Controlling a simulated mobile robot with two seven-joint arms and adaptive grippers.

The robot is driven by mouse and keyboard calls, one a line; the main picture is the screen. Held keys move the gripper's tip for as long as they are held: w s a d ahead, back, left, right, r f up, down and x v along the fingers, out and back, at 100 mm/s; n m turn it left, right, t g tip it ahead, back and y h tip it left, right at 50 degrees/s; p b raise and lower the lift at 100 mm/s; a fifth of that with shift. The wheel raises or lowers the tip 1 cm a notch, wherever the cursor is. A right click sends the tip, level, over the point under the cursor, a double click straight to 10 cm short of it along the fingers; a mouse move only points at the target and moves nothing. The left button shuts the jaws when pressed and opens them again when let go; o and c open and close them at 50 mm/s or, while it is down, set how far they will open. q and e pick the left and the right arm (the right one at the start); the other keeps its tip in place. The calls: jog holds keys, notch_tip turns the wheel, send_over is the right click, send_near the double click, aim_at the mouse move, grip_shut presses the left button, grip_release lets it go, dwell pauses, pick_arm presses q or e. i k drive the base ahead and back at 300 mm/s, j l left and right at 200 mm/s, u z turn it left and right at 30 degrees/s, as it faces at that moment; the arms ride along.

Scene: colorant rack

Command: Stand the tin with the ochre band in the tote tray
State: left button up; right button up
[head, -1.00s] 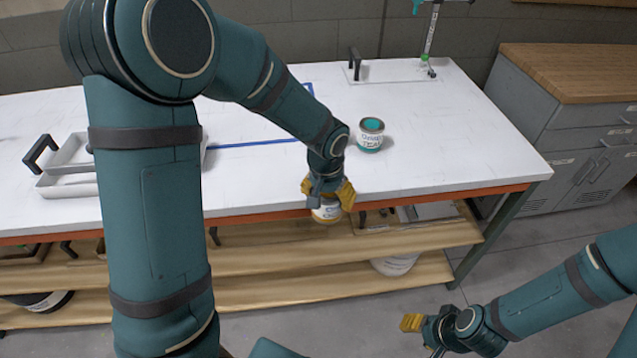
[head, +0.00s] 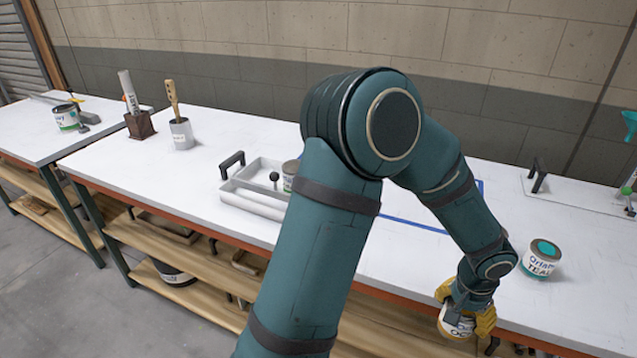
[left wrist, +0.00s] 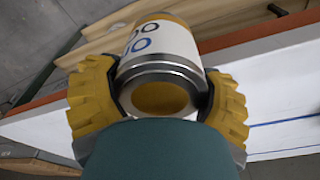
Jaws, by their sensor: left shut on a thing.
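My left gripper (head: 465,310) is shut on the ochre tin (head: 456,321), in front of the white table's front edge. In the left wrist view the tin (left wrist: 160,60) sits between the yellow finger pads, with a white label, dark lettering and an ochre band. The tote tray (head: 254,201) is a pale tray with a dark handle on the table, left of my left arm and partly hidden by it. A grey tin (head: 291,174) and a dark round knob (head: 275,177) show in it. My right gripper is out of view.
A teal tin (head: 541,259) stands on the table right of my left gripper. A grey pot with a brush (head: 181,133) and a brown holder (head: 139,125) stand at the left. Blue tape (head: 412,225) marks the tabletop behind my arm. Wooden shelves lie below.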

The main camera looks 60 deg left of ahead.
aim_at(267, 182)
jog(key=k+j, duration=0.2)
jog(key=j, duration=0.2)
jog(key=k+j, duration=0.15)
jog(key=j, duration=0.2)
jog(key=k+j, duration=0.2)
jog(key=j, duration=0.2)
jog(key=k+j, duration=0.2)
jog(key=j, duration=0.15)
jog(key=k+j, duration=0.15)
jog(key=j, duration=0.25)
jog(key=k+j, duration=0.2)
jog(key=j, duration=0.2)
